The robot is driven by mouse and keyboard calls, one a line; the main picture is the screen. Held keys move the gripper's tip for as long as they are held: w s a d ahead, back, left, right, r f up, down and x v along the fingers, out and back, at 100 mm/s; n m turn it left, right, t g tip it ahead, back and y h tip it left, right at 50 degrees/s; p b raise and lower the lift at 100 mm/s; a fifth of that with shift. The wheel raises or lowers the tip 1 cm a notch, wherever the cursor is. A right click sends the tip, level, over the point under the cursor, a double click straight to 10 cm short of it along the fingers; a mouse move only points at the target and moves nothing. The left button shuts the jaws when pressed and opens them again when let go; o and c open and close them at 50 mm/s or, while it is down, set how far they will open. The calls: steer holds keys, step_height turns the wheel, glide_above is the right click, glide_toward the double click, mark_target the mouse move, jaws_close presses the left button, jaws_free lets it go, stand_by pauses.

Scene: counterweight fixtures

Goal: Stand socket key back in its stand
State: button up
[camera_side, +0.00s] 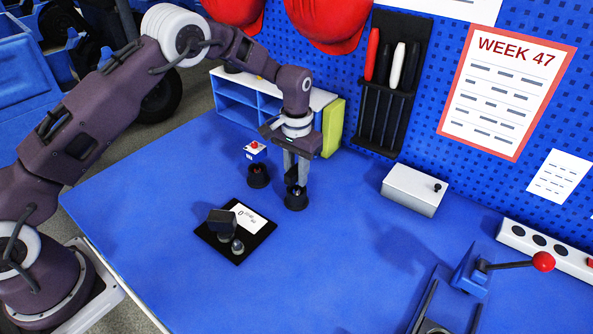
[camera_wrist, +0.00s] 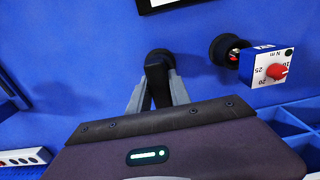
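My gripper (camera_side: 295,180) points down near the middle back of the table. Its two grey fingers close on a dark upright piece, which I take for the socket key (camera_wrist: 157,82). Its lower end meets a round black stand (camera_side: 296,202), and it is in line with that stand in the wrist view. The fingers and the dark colours hide how deep it sits, so I cannot tell whether it is fully seated. The fingers (camera_wrist: 157,92) show on both sides of the key in the wrist view.
A black board (camera_side: 255,241) with a dark block lies in front. A white box (camera_side: 414,190) is to the right. Blue shelves (camera_side: 237,97) stand behind.

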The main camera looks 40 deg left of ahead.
steer(key=o, duration=0.3)
step_height(320, 180, up, 14)
steer(key=s+a+r+t, duration=0.2)
steer(key=s+r+t, duration=0.1)
steer(key=s+r, duration=1.1)
steer(key=s+a+f+t, duration=0.1)
steer(key=s+f+t, duration=0.1)
steer(key=s, duration=2)
steer(key=shift+a+f+t, duration=0.2)
steer(key=shift+f+t, duration=0.1)
